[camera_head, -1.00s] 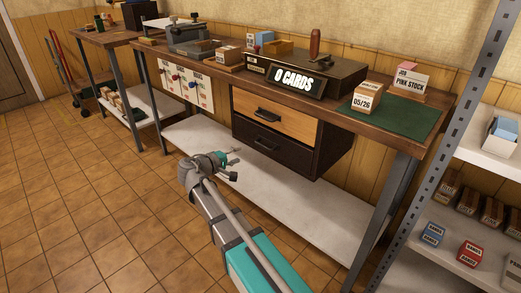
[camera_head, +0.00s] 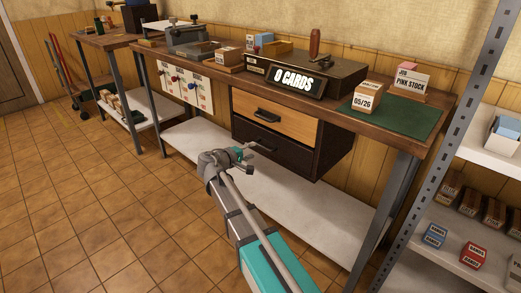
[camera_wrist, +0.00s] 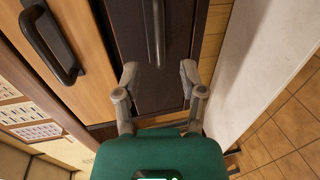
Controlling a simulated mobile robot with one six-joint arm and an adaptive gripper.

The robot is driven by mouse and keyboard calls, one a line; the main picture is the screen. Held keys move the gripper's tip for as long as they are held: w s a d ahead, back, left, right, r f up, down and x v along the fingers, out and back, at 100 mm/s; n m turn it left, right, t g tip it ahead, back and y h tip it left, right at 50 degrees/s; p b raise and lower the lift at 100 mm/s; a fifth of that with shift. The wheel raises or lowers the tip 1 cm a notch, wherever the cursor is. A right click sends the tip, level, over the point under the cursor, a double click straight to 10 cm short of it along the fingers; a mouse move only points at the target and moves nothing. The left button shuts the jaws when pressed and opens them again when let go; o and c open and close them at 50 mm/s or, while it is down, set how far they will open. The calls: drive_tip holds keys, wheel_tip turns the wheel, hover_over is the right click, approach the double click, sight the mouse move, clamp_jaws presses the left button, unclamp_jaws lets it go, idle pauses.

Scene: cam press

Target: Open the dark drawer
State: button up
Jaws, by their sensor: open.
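The dark drawer (camera_head: 292,153) is the lower of two drawers under the bench top, and it is closed. It also shows in the wrist view (camera_wrist: 136,90), with its dark bar handle (camera_wrist: 157,30) running up the picture. My gripper (camera_head: 249,150) is in front of the dark drawer's lower left part and hides some of it. In the wrist view my gripper (camera_wrist: 158,70) is open, with one finger to each side of the handle's line. The handle's near end lies about level with the fingertips. Nothing is held, and I cannot tell the remaining depth gap.
The light wooden drawer (camera_head: 290,122) with its own dark handle (camera_head: 267,115) sits directly above. A white lower shelf (camera_head: 300,208) runs beneath the drawers. A bench leg (camera_head: 385,215) and a metal rack (camera_head: 445,150) stand at right. The tiled floor at left is clear.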

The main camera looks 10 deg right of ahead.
sight(261, 147)
drive_tip(key=b+x, duration=0.1)
drive_tip(key=x, duration=0.5)
drive_tip(key=shift+w+d, duration=0.1)
drive_tip(key=shift+d, duration=0.1)
clamp_jaws()
drive_tip(key=shift+a, duration=0.2)
drive_tip(key=shift+d, duration=0.15)
